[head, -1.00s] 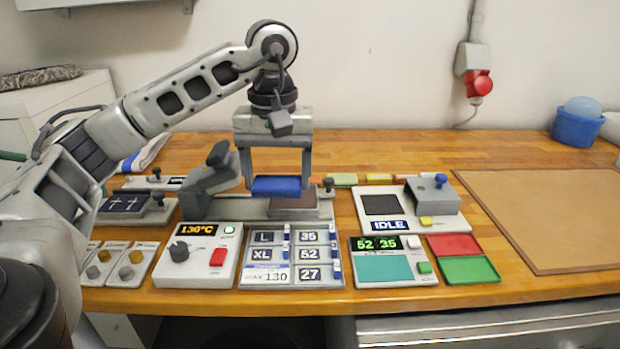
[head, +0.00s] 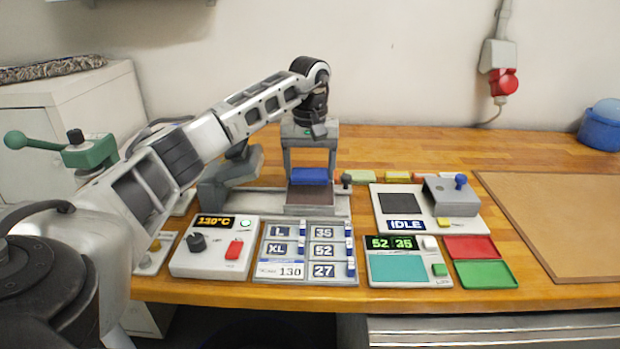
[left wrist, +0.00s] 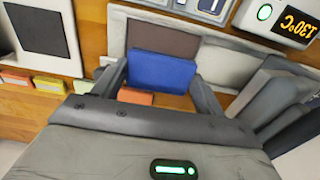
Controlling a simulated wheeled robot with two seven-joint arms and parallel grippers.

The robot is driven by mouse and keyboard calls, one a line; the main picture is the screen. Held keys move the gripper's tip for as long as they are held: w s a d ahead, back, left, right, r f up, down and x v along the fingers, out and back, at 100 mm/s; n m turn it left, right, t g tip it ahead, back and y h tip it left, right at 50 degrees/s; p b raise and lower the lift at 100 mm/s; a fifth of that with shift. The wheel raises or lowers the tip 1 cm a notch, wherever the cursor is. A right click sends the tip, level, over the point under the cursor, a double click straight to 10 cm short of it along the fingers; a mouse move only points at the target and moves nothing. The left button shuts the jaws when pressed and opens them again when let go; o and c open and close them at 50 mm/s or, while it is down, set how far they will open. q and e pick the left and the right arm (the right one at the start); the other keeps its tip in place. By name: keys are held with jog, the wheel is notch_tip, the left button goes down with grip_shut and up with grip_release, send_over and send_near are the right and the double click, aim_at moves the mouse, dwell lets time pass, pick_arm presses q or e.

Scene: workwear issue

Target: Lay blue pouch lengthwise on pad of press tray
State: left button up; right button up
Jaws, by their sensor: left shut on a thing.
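My left gripper (head: 310,172) is shut on the blue pouch (head: 310,177), with a finger at each end of it. The pouch is a small blue block, also seen between the fingers in the left wrist view (left wrist: 161,72). It is held over the back part of the brown pad (head: 311,197). The pad lies on the grey press tray (head: 265,205) and shows beyond the pouch in the left wrist view (left wrist: 160,38). I cannot tell whether the pouch touches the pad. My right gripper is not in view.
The grey press head (head: 230,178) stands left of the pad. A control box (head: 214,247) reading 130°C and a label board (head: 307,252) are in front. A unit marked IDLE (head: 428,210) is to the right. Coloured blocks (head: 397,177) lie behind.

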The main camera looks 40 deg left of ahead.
aim_at(310, 172)
pick_arm(q)
notch_tip(310, 172, down, 3)
jog(key=shift+w+a+f+p, duration=0.1)
jog(key=shift+w+f+p, duration=0.05)
jog(key=shift+p, duration=0.3)
jog(key=shift+f, duration=0.1)
jog(key=shift+f, duration=0.1)
jog(key=o, duration=1.3)
jog(key=shift+f, duration=0.1)
jog(key=shift+r, duration=0.25)
jog(key=shift+w+a+r, duration=0.1)
jog(key=shift+r, duration=0.2)
notch_tip(310, 172, up, 11)
jog(key=shift+r+b, duration=0.2)
jog(key=shift+b, duration=0.25)
